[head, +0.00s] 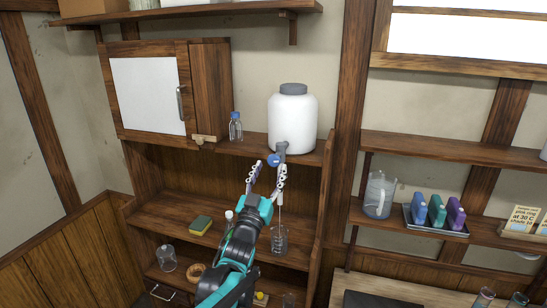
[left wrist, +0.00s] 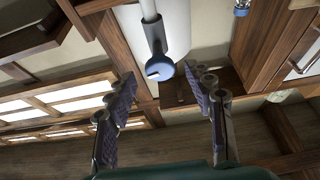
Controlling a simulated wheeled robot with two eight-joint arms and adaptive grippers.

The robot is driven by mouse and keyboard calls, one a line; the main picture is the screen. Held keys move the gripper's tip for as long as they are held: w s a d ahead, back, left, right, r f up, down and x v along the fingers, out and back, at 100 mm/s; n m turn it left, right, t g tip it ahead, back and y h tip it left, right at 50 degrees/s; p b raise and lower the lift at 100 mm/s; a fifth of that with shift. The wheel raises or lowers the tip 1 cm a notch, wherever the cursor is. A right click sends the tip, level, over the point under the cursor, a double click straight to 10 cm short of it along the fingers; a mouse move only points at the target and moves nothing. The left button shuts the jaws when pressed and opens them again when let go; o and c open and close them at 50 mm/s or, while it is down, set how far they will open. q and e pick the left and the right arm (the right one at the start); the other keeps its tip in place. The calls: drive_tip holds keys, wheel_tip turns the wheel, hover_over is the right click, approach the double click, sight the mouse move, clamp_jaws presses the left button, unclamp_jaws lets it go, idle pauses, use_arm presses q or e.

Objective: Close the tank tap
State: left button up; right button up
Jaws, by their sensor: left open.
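The white tank (head: 292,122) with a grey lid stands on the upper shelf. Its grey tap (head: 281,149) hangs at the front edge and has a round blue knob (head: 273,160). In the left wrist view the blue knob (left wrist: 160,69) shows ahead, between the two fingers and apart from them. My left gripper (head: 267,168) is open and empty, with its fingertips just below the knob. A thin pale vertical line, perhaps water, runs down below the tap towards a clear glass vessel (head: 279,240). My right gripper is out of view.
A small clear bottle (head: 235,127) stands left of the tank, near a wall cabinet (head: 150,92). A sponge (head: 201,225) and a white-capped bottle (head: 229,216) are on the shelf below. A jug (head: 380,195) and coloured bottles (head: 437,211) stand at right.

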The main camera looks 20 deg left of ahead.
sight(273, 163)
use_arm(q)
drive_tip(key=x, duration=0.3)
drive_tip(key=shift+f, duration=0.1)
drive_tip(key=shift+w+r+p, duration=0.25)
drive_tip(key=shift+w+p, duration=0.05)
drive_tip(key=shift+w, duration=0.25)
drive_tip(key=c, duration=1.2)
drive_tip(key=shift+o, duration=0.2)
drive_tip(key=shift+f+m+b, duration=0.1)
drive_tip(key=shift+m+b, duration=0.2)
drive_tip(key=shift+m, duration=0.3)
drive_tip(key=shift+m+h, duration=1)
drive_tip(key=shift+m, duration=0.2)
